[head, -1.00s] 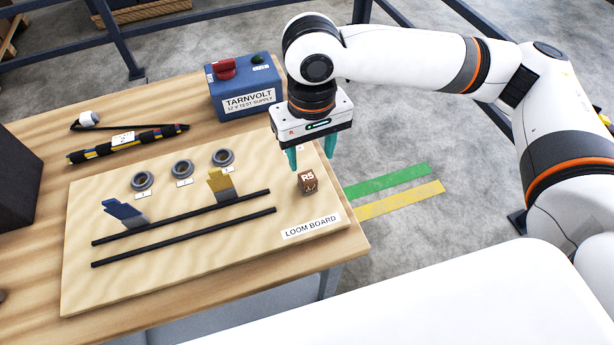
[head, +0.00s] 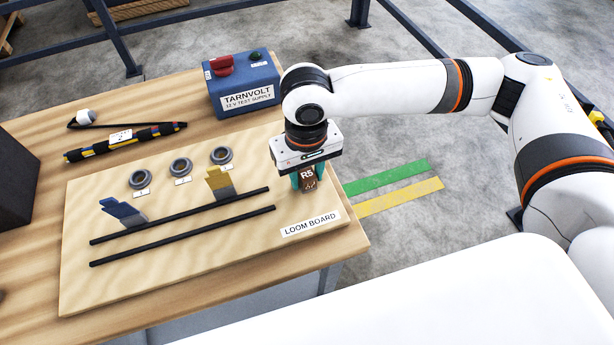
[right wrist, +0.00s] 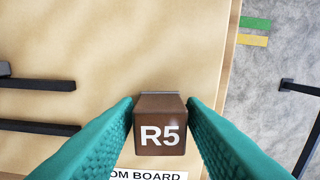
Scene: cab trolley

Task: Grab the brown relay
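The brown relay (head: 308,179), a small block marked R5, is at the right end of the wooden loom board (head: 170,265). It also shows in the right wrist view (right wrist: 160,138), between my two teal fingers. My right gripper (head: 307,182) points down over it, with one finger against each side and no clear gap visible. It looks shut on the relay. The relay seems at most slightly above the board; its underside is hidden. My left gripper is not in view.
A blue test supply box (head: 243,87) stands behind the gripper. Two black rails (head: 185,237) with blue (head: 123,211) and yellow (head: 219,182) connectors, and three grey rings (head: 181,167), lie to the left. A wrapped cable bundle (head: 125,141) lies at the back left.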

